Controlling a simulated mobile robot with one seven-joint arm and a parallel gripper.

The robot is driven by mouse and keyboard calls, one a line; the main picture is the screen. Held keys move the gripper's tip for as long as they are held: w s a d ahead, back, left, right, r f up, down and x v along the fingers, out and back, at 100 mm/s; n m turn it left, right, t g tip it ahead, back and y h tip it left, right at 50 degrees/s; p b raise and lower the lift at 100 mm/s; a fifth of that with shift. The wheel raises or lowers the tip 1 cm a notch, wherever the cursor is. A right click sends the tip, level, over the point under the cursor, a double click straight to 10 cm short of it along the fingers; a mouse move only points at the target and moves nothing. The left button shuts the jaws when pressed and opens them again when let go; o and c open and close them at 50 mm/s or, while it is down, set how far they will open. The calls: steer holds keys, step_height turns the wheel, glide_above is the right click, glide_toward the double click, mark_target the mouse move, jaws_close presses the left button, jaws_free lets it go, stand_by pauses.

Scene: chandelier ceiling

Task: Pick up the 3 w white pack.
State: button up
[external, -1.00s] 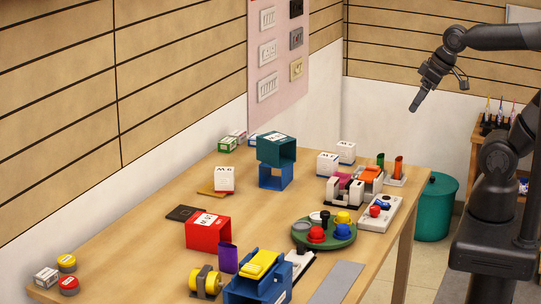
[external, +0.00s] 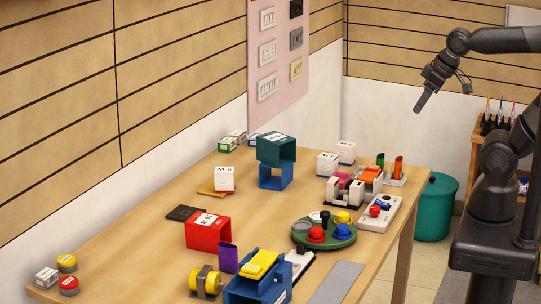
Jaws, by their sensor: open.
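Several small white packs stand on the wooden table. One white pack (external: 224,178) sits near the wall side, left of the teal and blue boxes, with dark lettering that looks upside down and may read 3 W. Two more white packs, one in front (external: 327,163) and one behind (external: 346,152), stand near the far right end. Their lettering is too small to read surely. My gripper (external: 419,108) is high beyond the table's right edge, pointing down and left, apart from every pack. It is open and nothing shows in it.
A teal box (external: 276,148) stands on a blue box (external: 275,178) between the white packs. A red box (external: 207,232), a green round tray (external: 324,235) with coloured pieces, and a white rack (external: 345,190) crowd the table. A teal bin (external: 436,207) stands on the floor at right.

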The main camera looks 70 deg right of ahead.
steer(key=w+d+f+h, duration=0.1)
steer(key=w+d+f, duration=0.1)
steer(key=w, duration=0.5)
steer(key=w+d+f, duration=0.1)
steer(key=w+f, duration=0.1)
steer(key=w, duration=0.6)
steer(key=g, duration=0.1)
glide_toward(329, 156)
steer(key=x, duration=0.2)
steer(key=shift+m+y, duration=0.3)
steer(key=shift+y, duration=0.1)
steer(key=x, duration=0.5)
steer(key=shift+w+a, duration=0.1)
steer(key=shift+w, duration=0.15)
steer(key=x, duration=0.4)
steer(key=shift+s+d+f, duration=0.15)
steer(key=shift+d+f, duration=0.05)
steer(key=shift+d, duration=0.15)
steer(key=shift+w+f, duration=0.25)
steer(key=shift+f, duration=0.35)
steer(key=c, duration=1.1)
